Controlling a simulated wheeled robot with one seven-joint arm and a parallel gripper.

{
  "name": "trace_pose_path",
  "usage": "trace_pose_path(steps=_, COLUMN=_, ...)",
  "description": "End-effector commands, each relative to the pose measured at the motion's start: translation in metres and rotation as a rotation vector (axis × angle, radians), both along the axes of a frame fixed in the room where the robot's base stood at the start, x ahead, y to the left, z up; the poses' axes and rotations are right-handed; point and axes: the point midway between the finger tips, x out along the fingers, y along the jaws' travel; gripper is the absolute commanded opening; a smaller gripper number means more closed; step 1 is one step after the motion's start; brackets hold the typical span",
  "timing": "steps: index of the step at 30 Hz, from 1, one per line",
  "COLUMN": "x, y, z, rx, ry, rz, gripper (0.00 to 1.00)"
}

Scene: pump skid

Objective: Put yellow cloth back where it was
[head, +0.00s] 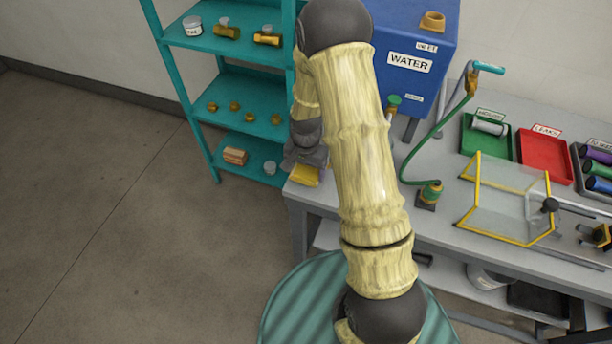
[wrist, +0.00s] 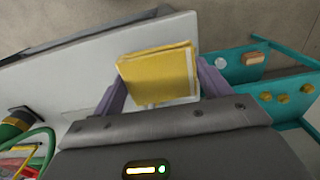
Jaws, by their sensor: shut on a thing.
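The yellow cloth (wrist: 157,75) is a folded yellow pad with a pale edge. In the wrist view it sits between the two purple fingers of my gripper (wrist: 162,90), which is shut on it. In the head view a part of the cloth (head: 305,177) shows below my gripper (head: 306,160), at the left end of the grey bench (head: 300,197). My arm hides much of this area. I cannot tell whether the cloth touches the bench top.
A teal shelf (head: 250,95) with brass fittings stands left of the bench. A blue water tank (head: 415,50), a green hose (head: 410,160), a green tray (head: 470,140), a red tray (head: 545,158) and a clear yellow-edged guard (head: 510,195) are on the bench. The left floor is clear.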

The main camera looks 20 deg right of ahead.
Motion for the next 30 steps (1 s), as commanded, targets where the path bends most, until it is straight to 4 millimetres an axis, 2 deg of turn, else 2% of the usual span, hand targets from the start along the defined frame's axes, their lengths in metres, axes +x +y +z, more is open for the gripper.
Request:
trace_pose_path(steps=8, x=-0.001, y=0.000, z=-0.033, rx=0.001, ry=0.004, rz=-0.001, gripper=0.52)
trace_pose_path(steps=20, x=-0.001, y=0.000, z=-0.039, rx=0.000, ry=0.001, rz=0.000, gripper=0.52)
trace_pose_path(steps=21, x=-0.001, y=0.000, z=-0.038, rx=0.000, ry=0.001, rz=0.000, gripper=0.80)
trace_pose_path(steps=24, x=-0.001, y=0.000, z=-0.038, rx=0.000, ry=0.001, rz=0.000, gripper=0.98)
trace_pose_path(steps=30, x=-0.001, y=0.000, z=-0.038, rx=0.000, ry=0.001, rz=0.000, gripper=0.98)
